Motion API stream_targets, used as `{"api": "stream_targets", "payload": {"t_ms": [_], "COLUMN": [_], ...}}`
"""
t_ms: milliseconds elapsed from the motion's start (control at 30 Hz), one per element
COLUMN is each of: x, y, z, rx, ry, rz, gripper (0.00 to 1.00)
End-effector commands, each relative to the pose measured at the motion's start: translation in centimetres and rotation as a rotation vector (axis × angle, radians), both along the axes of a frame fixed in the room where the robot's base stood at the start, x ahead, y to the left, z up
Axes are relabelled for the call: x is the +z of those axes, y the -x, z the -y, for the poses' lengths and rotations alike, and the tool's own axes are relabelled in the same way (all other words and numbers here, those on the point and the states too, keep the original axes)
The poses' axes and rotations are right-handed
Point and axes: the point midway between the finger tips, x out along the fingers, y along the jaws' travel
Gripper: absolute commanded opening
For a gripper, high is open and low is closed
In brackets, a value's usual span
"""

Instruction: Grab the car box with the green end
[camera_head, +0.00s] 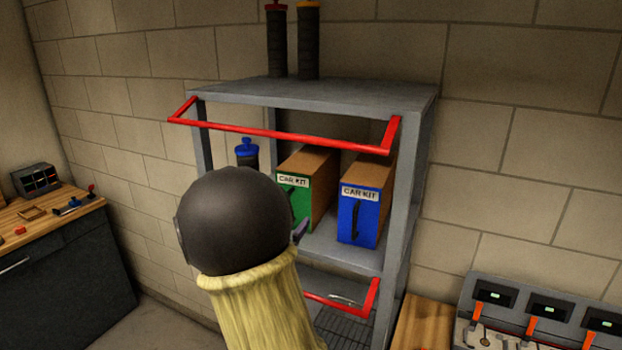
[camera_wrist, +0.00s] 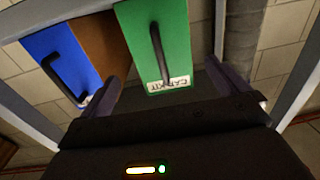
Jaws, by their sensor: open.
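The car box with the green end (camera_head: 302,208) stands upright on the shelf, with a cardboard-brown body, a dark handle and a "CAR KIT" label. My arm covers part of its green end in the head view. In the wrist view the green end (camera_wrist: 172,35) appears upside down, ahead of my gripper (camera_wrist: 162,76). The gripper is open and empty, with one finger to each side of the green end in the picture. I cannot tell how far the fingers are from the box. In the head view only a bit of one finger shows beside the arm.
A blue-ended car box (camera_head: 358,216) stands just right of the green one. A blue-capped dark bottle (camera_head: 247,153) is to the left. A red rail (camera_head: 290,137) crosses the grey shelf's (camera_head: 325,91) upper front; another red rail (camera_head: 370,299) is below. Wooden benches stand either side.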

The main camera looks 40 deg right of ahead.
Motion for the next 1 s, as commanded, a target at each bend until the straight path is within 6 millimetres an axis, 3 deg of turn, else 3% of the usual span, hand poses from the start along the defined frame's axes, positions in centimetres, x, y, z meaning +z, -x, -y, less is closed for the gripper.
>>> {"api": "stream_targets", "payload": {"t_ms": [100, 300, 733, 1000], "x": [0.3, 0.2, 0.2, 0.9], "y": [-0.9, -2.1, -2.3, -3.8], "z": [2.1, 4.2, 4.6, 6.9], "rx": [-0.005, -0.002, -0.001, -0.002], "ry": [0.000, 0.000, 0.000, 0.000], "rz": [-0.002, -0.001, -0.001, -0.001], "gripper": [1.00, 1.00, 1.00, 1.00]}}
